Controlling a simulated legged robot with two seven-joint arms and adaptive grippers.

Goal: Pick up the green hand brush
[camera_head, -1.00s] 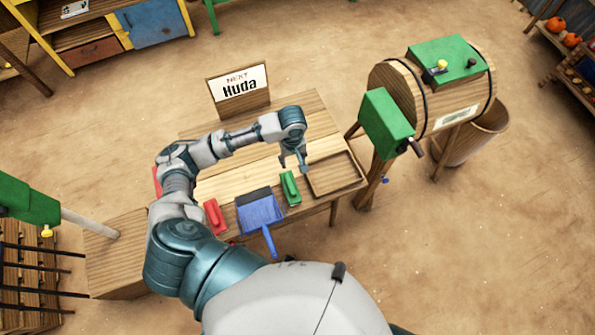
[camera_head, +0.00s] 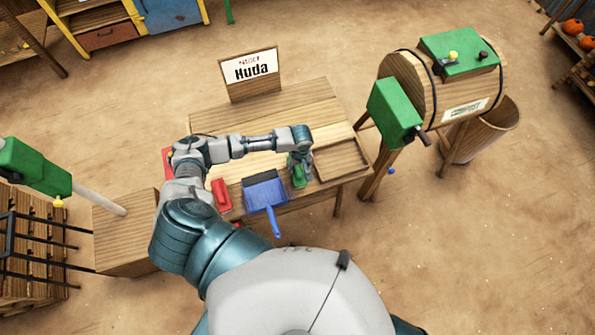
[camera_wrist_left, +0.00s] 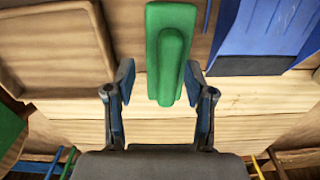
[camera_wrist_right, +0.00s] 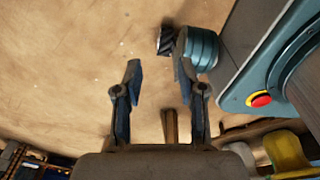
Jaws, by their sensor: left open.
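The green hand brush (camera_head: 299,178) lies on the wooden table (camera_head: 290,110), between the blue dustpan and the shallow wooden tray. In the left wrist view the brush (camera_wrist_left: 169,55) lies lengthwise between the finger lines. My left gripper (camera_head: 300,165) is over the brush, partly covering it in the head view. In the left wrist view my left gripper (camera_wrist_left: 160,85) is open, with one finger on each side of the brush's near end and gaps on both sides. My right gripper (camera_wrist_right: 155,85) shows only in its own wrist view, open and empty, with floor beyond it.
The blue dustpan (camera_head: 264,193) lies left of the brush, and a red brush (camera_head: 221,195) lies further left. The wooden tray (camera_head: 341,160) is close on the right. A name sign (camera_head: 250,75) stands at the table's back. A barrel composter (camera_head: 440,90) stands to the right.

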